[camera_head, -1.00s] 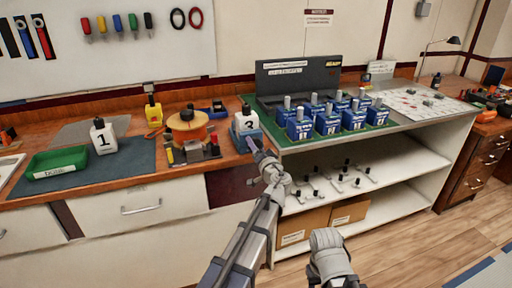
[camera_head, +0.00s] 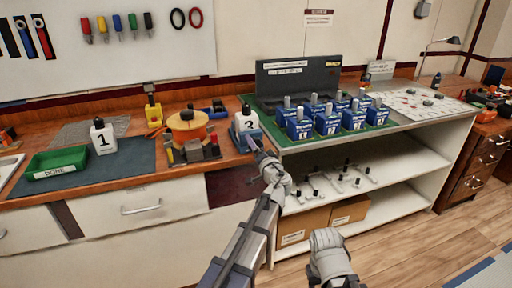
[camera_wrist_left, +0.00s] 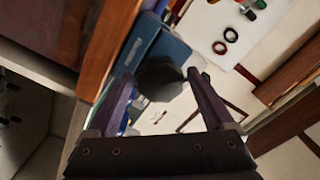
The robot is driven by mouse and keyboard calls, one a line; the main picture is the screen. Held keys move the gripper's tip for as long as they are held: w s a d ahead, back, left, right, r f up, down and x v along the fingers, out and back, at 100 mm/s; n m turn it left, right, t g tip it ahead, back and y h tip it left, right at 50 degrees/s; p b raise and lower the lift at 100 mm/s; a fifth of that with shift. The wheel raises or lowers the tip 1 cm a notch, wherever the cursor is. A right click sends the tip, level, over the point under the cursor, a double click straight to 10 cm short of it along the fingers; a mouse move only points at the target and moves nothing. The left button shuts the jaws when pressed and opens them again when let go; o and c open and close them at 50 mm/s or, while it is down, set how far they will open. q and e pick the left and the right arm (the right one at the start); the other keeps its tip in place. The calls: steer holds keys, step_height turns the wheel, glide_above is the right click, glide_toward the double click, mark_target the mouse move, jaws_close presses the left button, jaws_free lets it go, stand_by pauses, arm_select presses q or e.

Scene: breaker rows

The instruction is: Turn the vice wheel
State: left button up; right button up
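The blue vice (camera_head: 256,134) stands at the right end of the wooden bench, behind my left gripper (camera_head: 252,143). In the left wrist view the blue vice body (camera_wrist_left: 160,48) is beyond the fingers. Its dark, rounded wheel (camera_wrist_left: 160,78) lies between the two fingertips of my left gripper (camera_wrist_left: 161,76). The fingers are spread on either side of the wheel; firm contact is not clear. In the head view the wheel is hidden by the gripper. My right gripper is not seen; only a grey part of that arm shows at the bottom.
A white numbered bottle (camera_head: 246,120) stands by the vice. An orange spool (camera_head: 187,128) is left of it, with a green tray (camera_head: 57,162) farther left. Blue breakers (camera_head: 328,124) stand in rows on the bench to the right, above an open shelf (camera_head: 400,196).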

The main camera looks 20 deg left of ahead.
arm_select(q)
steer(key=shift+o, duration=0.6)
steer(key=shift+s, duration=0.1)
steer(key=v, duration=0.7)
steer(key=shift+s+d, duration=0.25)
